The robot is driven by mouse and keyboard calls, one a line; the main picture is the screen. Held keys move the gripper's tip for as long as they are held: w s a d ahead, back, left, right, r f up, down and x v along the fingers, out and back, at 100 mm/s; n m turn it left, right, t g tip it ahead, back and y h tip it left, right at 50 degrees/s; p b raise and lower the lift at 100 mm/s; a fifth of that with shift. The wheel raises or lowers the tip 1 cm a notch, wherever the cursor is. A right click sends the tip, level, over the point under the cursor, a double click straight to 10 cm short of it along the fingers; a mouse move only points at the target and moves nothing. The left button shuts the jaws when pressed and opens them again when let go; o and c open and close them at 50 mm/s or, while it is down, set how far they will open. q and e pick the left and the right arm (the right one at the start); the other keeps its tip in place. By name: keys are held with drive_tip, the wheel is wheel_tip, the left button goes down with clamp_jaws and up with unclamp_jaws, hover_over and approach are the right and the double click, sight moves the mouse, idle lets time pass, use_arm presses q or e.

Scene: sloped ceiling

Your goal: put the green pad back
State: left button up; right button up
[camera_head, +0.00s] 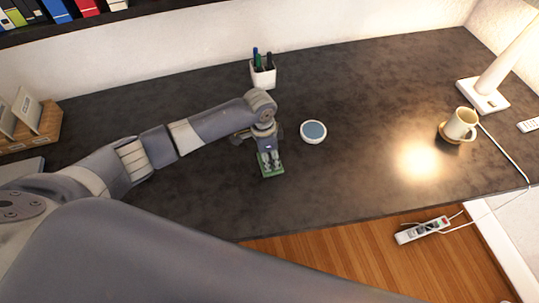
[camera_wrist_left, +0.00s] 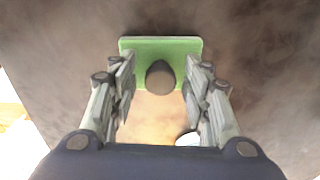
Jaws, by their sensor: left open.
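The green pad (camera_head: 271,175) lies on the dark desk near its front edge, left of a round white dish with a blue-grey top (camera_head: 313,131). My left gripper (camera_head: 270,161) is right over the pad and hides part of it. In the left wrist view the pad (camera_wrist_left: 160,45) shows as a green block with a dark round knob (camera_wrist_left: 160,77) in front of it. The left gripper's fingers (camera_wrist_left: 160,95) are open, one on each side of the knob, with gaps between. I cannot tell how high the fingers are above the pad. My right gripper is not in view.
A white pen cup (camera_head: 263,76) stands at the back of the desk (camera_head: 370,90). A wooden holder (camera_head: 46,124) is at the left. The desk's middle right is clear.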

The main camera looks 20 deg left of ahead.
use_arm(q)
wheel_tip(320, 180, up, 12)
drive_tip(key=a+b, duration=0.1)
drive_tip(key=shift+s, duration=0.3)
idle(0.4)
